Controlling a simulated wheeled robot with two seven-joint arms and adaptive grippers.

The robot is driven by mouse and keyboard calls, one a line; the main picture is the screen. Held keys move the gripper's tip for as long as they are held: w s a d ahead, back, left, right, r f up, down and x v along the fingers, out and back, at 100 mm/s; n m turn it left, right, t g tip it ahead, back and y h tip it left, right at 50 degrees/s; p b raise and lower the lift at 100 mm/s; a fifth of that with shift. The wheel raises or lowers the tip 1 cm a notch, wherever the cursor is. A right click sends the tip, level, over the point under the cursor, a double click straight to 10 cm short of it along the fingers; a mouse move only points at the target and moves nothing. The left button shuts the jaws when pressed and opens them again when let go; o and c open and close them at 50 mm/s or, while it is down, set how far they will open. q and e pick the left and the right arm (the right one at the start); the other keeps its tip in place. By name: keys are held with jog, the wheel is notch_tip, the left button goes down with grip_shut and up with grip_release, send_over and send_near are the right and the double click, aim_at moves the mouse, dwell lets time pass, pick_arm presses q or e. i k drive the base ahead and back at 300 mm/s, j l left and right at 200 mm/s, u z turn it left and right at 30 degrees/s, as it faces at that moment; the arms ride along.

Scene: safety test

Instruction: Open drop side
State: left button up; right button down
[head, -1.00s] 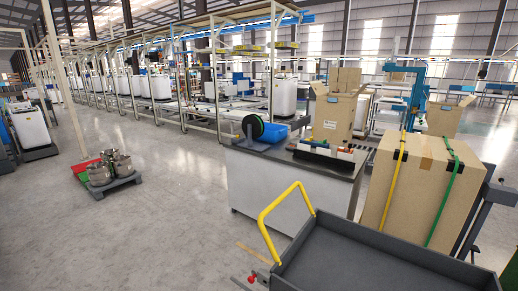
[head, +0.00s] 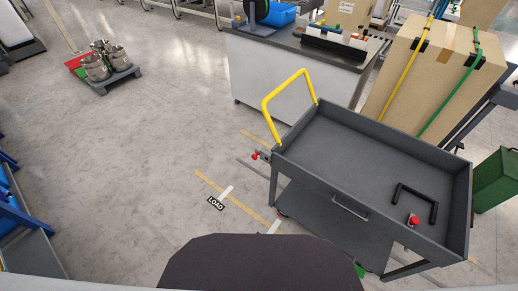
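A grey cart (head: 345,150) with a shallow walled tray stands right of centre in the head view. A yellow push handle (head: 285,92) rises at its left end. The near side panel (head: 310,182) appears to be up, and carries a thin metal pull (head: 350,207). A red knob (head: 414,220) is near the panel's right part, beside a black U-shaped bar (head: 415,197); how these attach is unclear. Another red knob (head: 256,155) sits on a bracket at the cart's left corner. Neither of my grippers is in view.
A workbench (head: 290,65) stands behind the cart, with a strapped cardboard box (head: 425,75) right of it. A green bin (head: 495,180) is at the right edge. A pallet with metal pots (head: 105,75) is far left.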

aim_at(419, 244)
jog(key=z, duration=1.2)
